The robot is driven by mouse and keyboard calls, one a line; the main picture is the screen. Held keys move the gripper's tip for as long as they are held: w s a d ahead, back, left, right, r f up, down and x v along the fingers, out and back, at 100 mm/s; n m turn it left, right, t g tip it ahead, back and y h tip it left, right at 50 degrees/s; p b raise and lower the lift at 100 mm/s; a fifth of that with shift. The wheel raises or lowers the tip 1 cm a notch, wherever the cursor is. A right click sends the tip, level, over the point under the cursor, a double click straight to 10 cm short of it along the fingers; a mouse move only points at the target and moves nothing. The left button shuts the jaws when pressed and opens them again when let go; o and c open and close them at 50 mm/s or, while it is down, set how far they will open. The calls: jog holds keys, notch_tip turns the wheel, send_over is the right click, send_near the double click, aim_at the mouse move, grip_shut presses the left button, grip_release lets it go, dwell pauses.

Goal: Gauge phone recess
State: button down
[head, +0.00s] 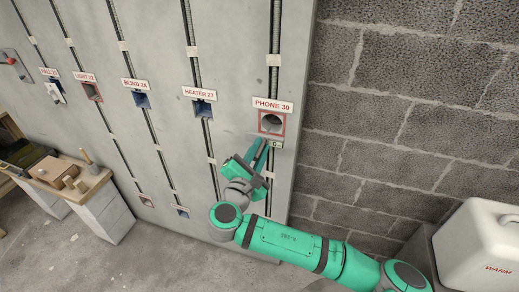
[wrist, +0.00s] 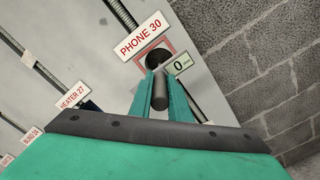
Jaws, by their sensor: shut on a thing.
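The phone recess (head: 271,122) is a round dark opening in a red square frame under the "PHONE 30" label (head: 273,105). It also shows in the wrist view (wrist: 157,57). My gripper (head: 263,148) is just below the recess and points up towards it. Its fingers are shut on a grey cylindrical gauge (wrist: 160,90), whose far end is close to the opening. I cannot tell whether that end touches or enters it. A small pale display (wrist: 181,63) reads 0, beside the recess's lower right; what it is attached to is unclear.
Other labelled boxes sit along the wall panel to the left, including "HEATER 27" (head: 203,108) and "BLIND 24" (head: 141,100). A bench with wooden items (head: 100,180) stands at lower left. A block wall (head: 400,110) and a white container (head: 480,245) are at right.

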aim_at(267, 133)
jog(key=shift+x, duration=4)
jog(key=shift+s, duration=0.1)
dwell(0.3)
jog(key=shift+v, duration=5.4)
